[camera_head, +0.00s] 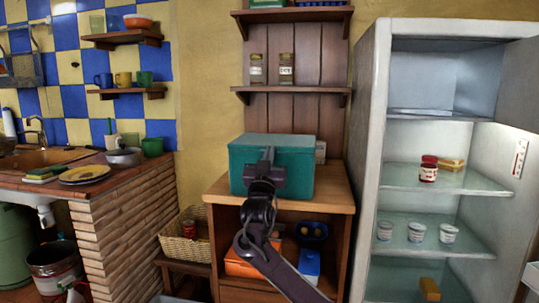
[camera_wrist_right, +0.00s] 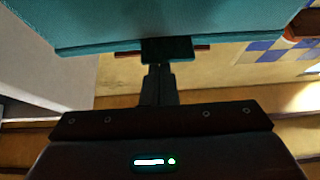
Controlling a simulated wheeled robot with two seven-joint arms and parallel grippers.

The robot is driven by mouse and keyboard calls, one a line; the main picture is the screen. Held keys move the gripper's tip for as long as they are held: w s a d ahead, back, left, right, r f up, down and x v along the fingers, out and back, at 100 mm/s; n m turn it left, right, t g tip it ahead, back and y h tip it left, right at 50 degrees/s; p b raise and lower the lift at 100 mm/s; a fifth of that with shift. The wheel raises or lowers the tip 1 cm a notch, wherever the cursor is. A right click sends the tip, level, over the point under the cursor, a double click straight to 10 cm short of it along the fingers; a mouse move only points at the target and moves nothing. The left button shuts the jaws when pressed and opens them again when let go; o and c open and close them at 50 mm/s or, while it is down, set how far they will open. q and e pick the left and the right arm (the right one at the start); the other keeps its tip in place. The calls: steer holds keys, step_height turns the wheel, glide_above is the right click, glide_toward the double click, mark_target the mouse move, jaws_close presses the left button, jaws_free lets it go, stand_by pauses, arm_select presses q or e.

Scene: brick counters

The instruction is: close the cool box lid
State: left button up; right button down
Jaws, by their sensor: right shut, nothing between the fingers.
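The teal cool box (camera_head: 240,180) stands on the wooden cabinet in the head view. Its lid (camera_head: 285,141) looks flat across the top, with no clear gap, though my right arm covers part of the front. My right gripper (camera_head: 268,156) is at the middle of the box's front, near the top edge. In the right wrist view the gripper (camera_wrist_right: 160,68) is shut and empty. Its fingertips are at a small dark piece (camera_wrist_right: 168,50) on the teal box (camera_wrist_right: 200,22); whether they touch cannot be told. My left gripper is out of view.
The wooden cabinet (camera_head: 334,190) has shelves with an orange item and a blue item below. An open fridge (camera_head: 370,130) stands close on the right. A wicker basket (camera_head: 175,247) sits on the left. A shelf with jars (camera_head: 287,69) hangs above the box.

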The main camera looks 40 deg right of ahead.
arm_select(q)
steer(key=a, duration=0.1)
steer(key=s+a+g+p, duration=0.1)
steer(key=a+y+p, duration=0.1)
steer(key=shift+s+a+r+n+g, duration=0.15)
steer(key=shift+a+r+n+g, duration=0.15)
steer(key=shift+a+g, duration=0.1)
arm_select(e)
steer(key=s+a+f, duration=0.2)
steer(key=s+a, duration=0.3)
steer(key=a, duration=0.1)
steer(key=shift+f, duration=0.2)
